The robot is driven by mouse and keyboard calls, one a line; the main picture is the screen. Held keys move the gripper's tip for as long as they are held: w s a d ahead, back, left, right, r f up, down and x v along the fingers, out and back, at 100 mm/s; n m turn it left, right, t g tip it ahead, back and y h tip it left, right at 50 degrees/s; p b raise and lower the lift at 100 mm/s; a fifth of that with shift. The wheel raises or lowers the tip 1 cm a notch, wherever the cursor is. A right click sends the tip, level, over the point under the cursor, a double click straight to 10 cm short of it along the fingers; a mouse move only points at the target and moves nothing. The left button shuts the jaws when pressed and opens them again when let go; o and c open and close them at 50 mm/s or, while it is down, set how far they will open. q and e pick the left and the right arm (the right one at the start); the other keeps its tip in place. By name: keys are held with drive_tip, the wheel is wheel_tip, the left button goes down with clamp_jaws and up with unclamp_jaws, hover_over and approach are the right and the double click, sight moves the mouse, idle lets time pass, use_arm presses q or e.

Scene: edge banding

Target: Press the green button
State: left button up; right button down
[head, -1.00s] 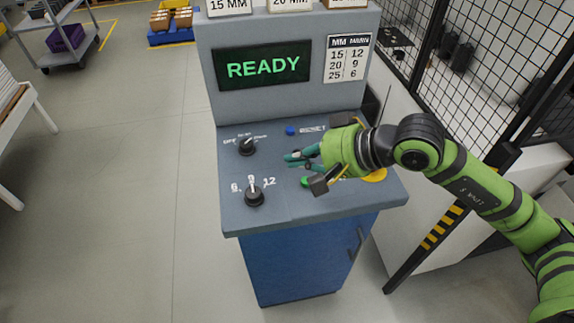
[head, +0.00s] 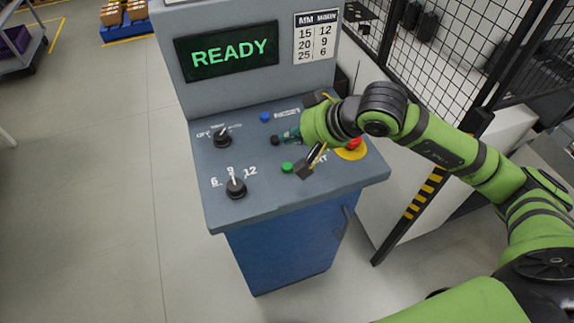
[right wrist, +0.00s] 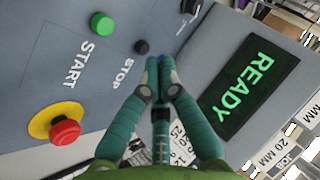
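The green button (head: 287,167) is on the sloped grey panel, just in front of my right gripper (head: 284,136) in the head view. It also shows in the right wrist view (right wrist: 102,25), at the upper left, above the START label. My right gripper's teal fingers (right wrist: 155,66) come together at their tips and hold nothing visible. The tips are apart from the green button, nearer the black stop button (right wrist: 141,46) and pointing toward the knob side. My left gripper is not in view.
A red emergency button (head: 354,144) on a yellow disc is right of the green one. A blue button (head: 265,117) and two black knobs (head: 236,188) share the panel (head: 300,195). The screen (head: 228,58) reads READY. Black mesh fencing (head: 440,60) stands at the right.

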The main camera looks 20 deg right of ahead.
drive_tip(key=b, duration=0.3)
hover_over(291, 167)
wheel_tip(291, 167, down, 5)
drive_tip(key=shift+f, duration=0.1)
drive_tip(key=shift+w+f+b, duration=0.1)
drive_tip(key=shift+f+b, duration=0.4)
idle(0.8)
drive_tip(key=shift+f+b, duration=0.4)
drive_tip(key=shift+b, duration=0.45)
